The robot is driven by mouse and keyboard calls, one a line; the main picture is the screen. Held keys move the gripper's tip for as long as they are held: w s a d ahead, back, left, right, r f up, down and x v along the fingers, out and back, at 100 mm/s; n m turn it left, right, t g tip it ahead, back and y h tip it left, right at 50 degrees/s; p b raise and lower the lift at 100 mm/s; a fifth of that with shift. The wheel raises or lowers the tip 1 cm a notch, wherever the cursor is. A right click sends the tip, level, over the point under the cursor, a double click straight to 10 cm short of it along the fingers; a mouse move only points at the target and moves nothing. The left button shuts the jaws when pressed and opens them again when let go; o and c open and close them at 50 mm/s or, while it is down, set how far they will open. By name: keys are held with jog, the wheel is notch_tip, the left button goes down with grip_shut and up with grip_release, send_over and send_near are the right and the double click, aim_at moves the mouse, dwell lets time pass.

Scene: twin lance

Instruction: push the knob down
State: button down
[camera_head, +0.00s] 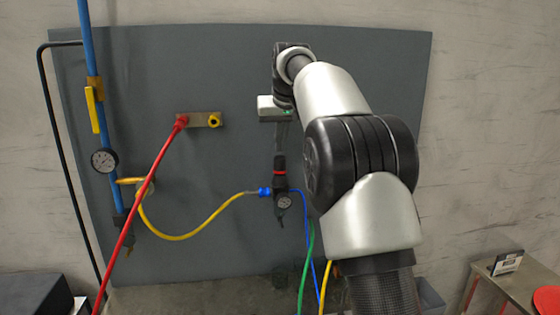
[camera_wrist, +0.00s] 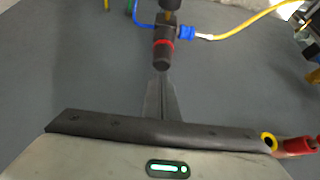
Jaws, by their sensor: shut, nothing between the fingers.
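The black knob (camera_head: 280,164) tops a dark regulator on the grey wall panel, with a red ring just beneath it. In the wrist view, which shows the scene upside down, the knob (camera_wrist: 162,59) points at my fingertips. My gripper (camera_head: 281,152) is shut and empty, pointing down directly above the knob. In the wrist view my gripper (camera_wrist: 162,76) has its closed fingertips in line with the knob's end. The tips appear at or very near the knob; I cannot tell whether they touch. The red ring (camera_wrist: 163,42) is visible.
A gauge (camera_head: 284,202) sits low on the regulator. A yellow hose (camera_head: 190,237) joins its blue fitting (camera_head: 265,192); blue and green hoses hang below. A red hose (camera_head: 150,185) runs from a wall bracket (camera_head: 205,120). A blue pipe (camera_head: 88,45) with a yellow lever stands left.

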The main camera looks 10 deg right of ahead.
jog(key=shift+f+b, duration=0.55)
jog(key=shift+f, duration=0.2)
dwell(0.5)
jog(key=shift+r, duration=0.1)
notch_tip(320, 180, up, 4)
jog(key=p, duration=0.5)
jog(key=shift+r, duration=1)
